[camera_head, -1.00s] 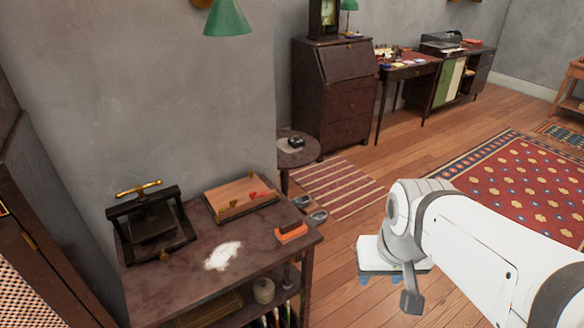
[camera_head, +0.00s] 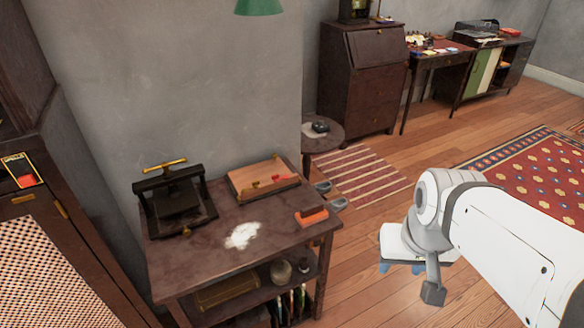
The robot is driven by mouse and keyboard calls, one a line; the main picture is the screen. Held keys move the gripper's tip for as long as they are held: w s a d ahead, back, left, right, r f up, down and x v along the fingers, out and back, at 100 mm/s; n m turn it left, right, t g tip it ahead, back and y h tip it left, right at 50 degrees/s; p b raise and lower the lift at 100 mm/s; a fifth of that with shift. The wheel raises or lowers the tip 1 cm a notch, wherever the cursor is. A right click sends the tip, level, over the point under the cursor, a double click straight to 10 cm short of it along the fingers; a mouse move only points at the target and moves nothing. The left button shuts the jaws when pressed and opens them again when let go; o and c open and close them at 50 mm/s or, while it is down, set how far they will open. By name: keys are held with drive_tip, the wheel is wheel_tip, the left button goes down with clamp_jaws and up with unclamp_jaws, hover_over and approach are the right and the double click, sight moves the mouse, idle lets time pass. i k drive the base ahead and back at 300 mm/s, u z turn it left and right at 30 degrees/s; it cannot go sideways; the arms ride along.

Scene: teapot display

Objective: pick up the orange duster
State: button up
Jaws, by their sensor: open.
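The orange duster (camera_head: 311,217) is a small orange block with a dark top, lying near the right edge of the dark wooden side table (camera_head: 190,271). A patch of white powder (camera_head: 242,235) lies to its left on the same tabletop. My gripper (camera_head: 402,268) is at the right of the view, over the floor and well apart from the duster. It hangs below my white arm, and only its bluish fingertips show under its body. It holds nothing that I can see.
A black press (camera_head: 177,204) and a wooden tray (camera_head: 262,180) stand at the back of the tabletop. Jars and other items fill the shelf below. A tall cabinet (camera_head: 70,240) stands at left. Grey slippers (camera_head: 338,203) and a striped rug (camera_head: 358,178) lie behind.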

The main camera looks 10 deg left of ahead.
sight(308, 217)
drive_tip(key=u, duration=3.2)
drive_tip(key=k, duration=1.2)
drive_tip(key=z, duration=1.45)
drive_tip(key=i, duration=0.9)
drive_tip(key=z, duration=0.05)
